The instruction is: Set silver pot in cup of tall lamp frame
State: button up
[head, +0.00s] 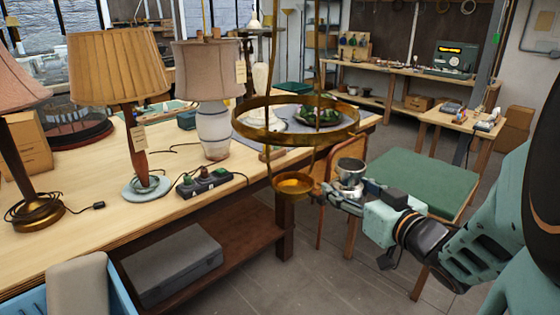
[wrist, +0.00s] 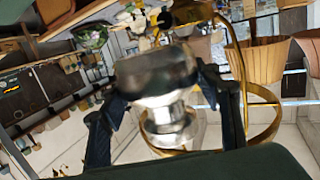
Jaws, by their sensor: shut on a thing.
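The silver pot (head: 350,171) is held upright in my gripper (head: 346,194), just right of the tall lamp frame. In the wrist view the pot (wrist: 160,75) sits between the two dark fingers of my gripper (wrist: 168,95), somewhat blurred. The tall brass lamp frame (head: 296,133) has a wide ring and thin uprights. Its small round cup (head: 293,184) hangs low, to the left of the pot, and looks empty. The pot is slightly higher than the cup in the picture and apart from it. In the wrist view the brass frame (wrist: 262,92) curves behind the pot.
A long wooden workbench (head: 100,215) fills the left, bearing lamps and a power strip (head: 206,183). A green-topped stool or table (head: 415,180) stands behind my gripper. A wooden chair (head: 322,160) is behind the frame. Open floor (head: 330,275) lies below.

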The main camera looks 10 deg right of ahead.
aim_at(336, 178)
jog(key=shift+w+a+r+p, duration=0.1)
jog(key=shift+w+a+p, duration=0.4)
jog(key=shift+w+p, duration=0.3)
jog(key=shift+w+a+p, duration=0.5)
jog(key=shift+w+p, duration=0.05)
jog(key=shift+p, duration=0.35)
jog(key=shift+w+a+f, duration=0.1)
jog(key=shift+w+a, duration=1.15)
jog(key=shift+w, duration=0.45)
jog(key=shift+w+a+f, duration=0.1)
jog(key=shift+w+a, duration=1.15)
jog(key=shift+w, duration=0.5)
jog(key=shift+w+a+f, duration=0.1)
jog(key=shift+w+a, duration=1.15)
jog(key=shift+w, duration=0.45)
jog(key=shift+w+f+b, duration=0.1)
jog(key=shift+f+b, duration=1.15)
jog(key=shift+f, duration=0.25)
jog(key=shift+f+b, duration=0.2)
jog(key=shift+b, duration=0.25)
